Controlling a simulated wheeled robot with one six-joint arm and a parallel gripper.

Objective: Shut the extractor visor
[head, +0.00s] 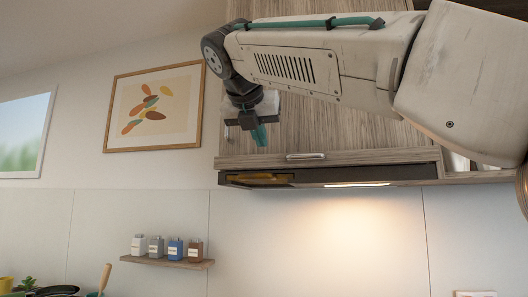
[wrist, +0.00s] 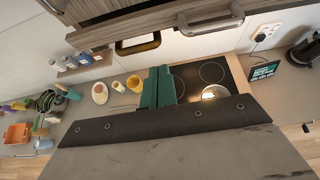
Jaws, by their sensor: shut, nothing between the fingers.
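The extractor visor (head: 375,157) is a wood-grain strip with a silver bar handle (head: 305,156), along the bottom of the wooden wall cabinet. Below it a dark hood edge shows a yellowish patch at the left and a lit lamp (head: 357,184). How far the visor stands out is hard to tell. My gripper (head: 259,136) has teal fingers, points down and is shut and empty, in front of the cabinet, above and left of the handle. In the wrist view its fingers (wrist: 158,87) are together, with a wooden edge (wrist: 150,22) and two loop-shaped parts beyond them.
A small shelf with several jars (head: 175,249) hangs on the wall at the lower left. A framed picture (head: 155,106) hangs left of the cabinet. In the wrist view, a hob (wrist: 205,80), cups, a socket and a small screen (wrist: 264,70) lie well below.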

